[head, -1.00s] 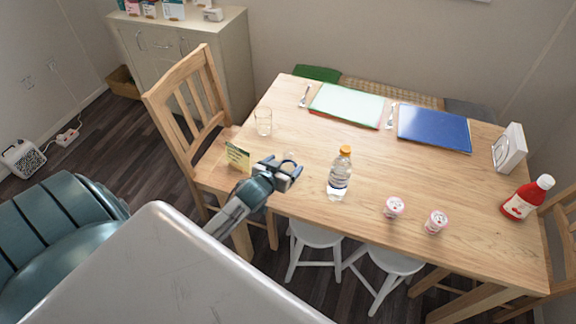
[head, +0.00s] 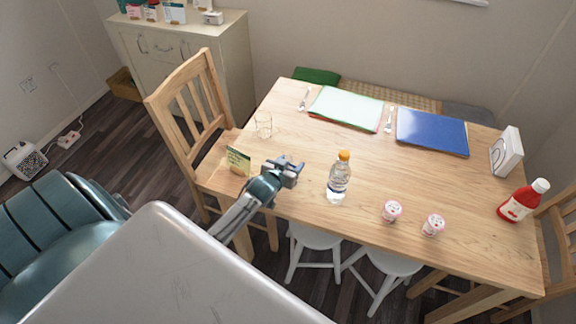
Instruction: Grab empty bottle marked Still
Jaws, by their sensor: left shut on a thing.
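A clear bottle (head: 338,182) with an orange cap and a pale label stands upright on the wooden table (head: 310,205) near its front edge. The label's writing is too small to read, and I cannot tell for sure whether the bottle is empty. My left gripper (head: 290,168) is over the table's front left part, to the left of the bottle and apart from it. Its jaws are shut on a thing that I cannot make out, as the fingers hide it. My right gripper is not in view.
A clear glass (head: 263,126) and a small green and yellow card (head: 238,161) stand left of my gripper. Two small pink tubs (head: 392,210) and a red bottle (head: 522,200) are to the right. Folders, including a blue one (head: 432,132), lie at the back. The table's middle is clear.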

